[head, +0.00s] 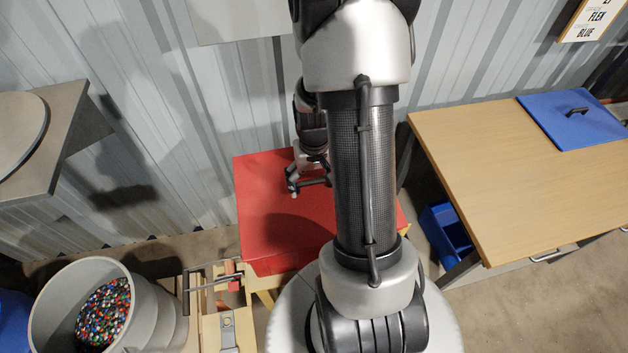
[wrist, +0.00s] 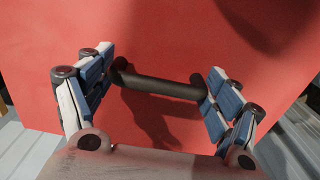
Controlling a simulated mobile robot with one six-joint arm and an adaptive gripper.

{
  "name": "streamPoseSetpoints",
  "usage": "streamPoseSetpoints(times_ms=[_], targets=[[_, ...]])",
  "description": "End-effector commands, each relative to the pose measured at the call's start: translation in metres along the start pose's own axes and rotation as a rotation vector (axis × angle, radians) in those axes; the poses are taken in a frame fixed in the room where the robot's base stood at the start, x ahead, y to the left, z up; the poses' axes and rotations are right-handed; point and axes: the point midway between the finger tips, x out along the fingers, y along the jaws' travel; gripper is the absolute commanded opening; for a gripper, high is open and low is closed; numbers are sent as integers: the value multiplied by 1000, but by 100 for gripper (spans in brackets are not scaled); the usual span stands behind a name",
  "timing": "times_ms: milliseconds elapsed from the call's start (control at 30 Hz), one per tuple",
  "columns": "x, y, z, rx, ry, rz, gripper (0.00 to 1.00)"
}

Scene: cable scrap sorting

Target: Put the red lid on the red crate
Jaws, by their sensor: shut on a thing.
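The red lid (head: 262,212) is a flat red panel in the middle of the head view, partly hidden behind my arm. Its dark bar handle (wrist: 165,87) spans between my two fingers in the wrist view. My gripper (head: 311,184) is shut on this handle, with one finger at each end of the bar. Below the lid's front edge a red side face (head: 280,264) shows, which may be the red crate. The crate is otherwise hidden, and I cannot tell whether the lid rests on it or is held just above.
A wooden table (head: 500,170) with a blue lid (head: 572,118) stands at right, a blue bin (head: 445,236) beside its near left end. A grey tub (head: 58,290) of coloured granules stands at lower left. A grey table (head: 52,150) is at left. A corrugated wall is behind.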

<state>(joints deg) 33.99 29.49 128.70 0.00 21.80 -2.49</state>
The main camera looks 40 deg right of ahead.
Motion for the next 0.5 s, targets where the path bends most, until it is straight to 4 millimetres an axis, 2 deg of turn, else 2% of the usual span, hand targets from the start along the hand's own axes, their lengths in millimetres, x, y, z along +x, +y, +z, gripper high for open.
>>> streamPoseSetpoints(times_ms=[300,500], targets=[[0,0,0,0,1,0,100],[0,0,0,0,0,0,100]])
